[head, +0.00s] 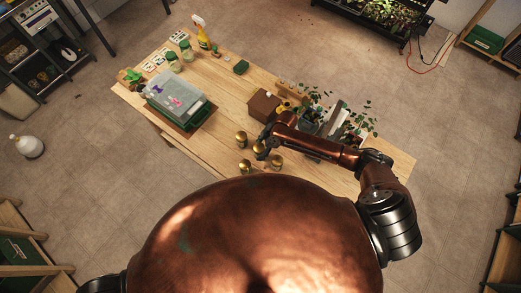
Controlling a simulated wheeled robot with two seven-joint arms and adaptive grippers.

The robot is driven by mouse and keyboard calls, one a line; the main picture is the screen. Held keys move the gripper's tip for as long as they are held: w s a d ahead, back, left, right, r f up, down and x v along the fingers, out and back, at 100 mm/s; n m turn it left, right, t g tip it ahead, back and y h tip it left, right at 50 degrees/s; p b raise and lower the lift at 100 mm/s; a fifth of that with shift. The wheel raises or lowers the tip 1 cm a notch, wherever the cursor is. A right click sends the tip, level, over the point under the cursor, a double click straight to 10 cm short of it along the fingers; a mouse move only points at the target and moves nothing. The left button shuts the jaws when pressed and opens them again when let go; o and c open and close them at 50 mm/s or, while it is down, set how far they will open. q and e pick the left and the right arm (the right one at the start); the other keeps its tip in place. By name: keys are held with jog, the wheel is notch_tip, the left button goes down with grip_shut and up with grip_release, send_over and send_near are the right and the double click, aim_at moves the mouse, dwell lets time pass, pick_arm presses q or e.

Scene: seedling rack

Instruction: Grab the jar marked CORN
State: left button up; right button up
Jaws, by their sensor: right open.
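Several small gold-lidded jars stand in a group at the near edge of the wooden table (222,88). One jar (241,137) is at the back left, one (244,167) at the front left and one (275,162) at the front right. Another jar (259,147) is right by my right gripper (262,142) and partly covered by it. The gripper is open; I cannot tell whether it touches that jar. No writing can be read from here, so I cannot tell which jar is marked CORN. My left gripper is out of view.
A brown box (263,106) and potted seedlings (355,122) stand close beyond my right arm. A lidded clear tray (175,97) sits at the left. A yellow spray bottle (203,38), pale jars (187,50) and a green sponge (241,67) are farther back. The table's middle is clear.

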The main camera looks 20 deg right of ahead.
jog(key=shift+x, duration=1.1)
jog(key=shift+c, duration=0.7)
jog(key=shift+d, duration=0.1)
jog(key=c, duration=1.2)
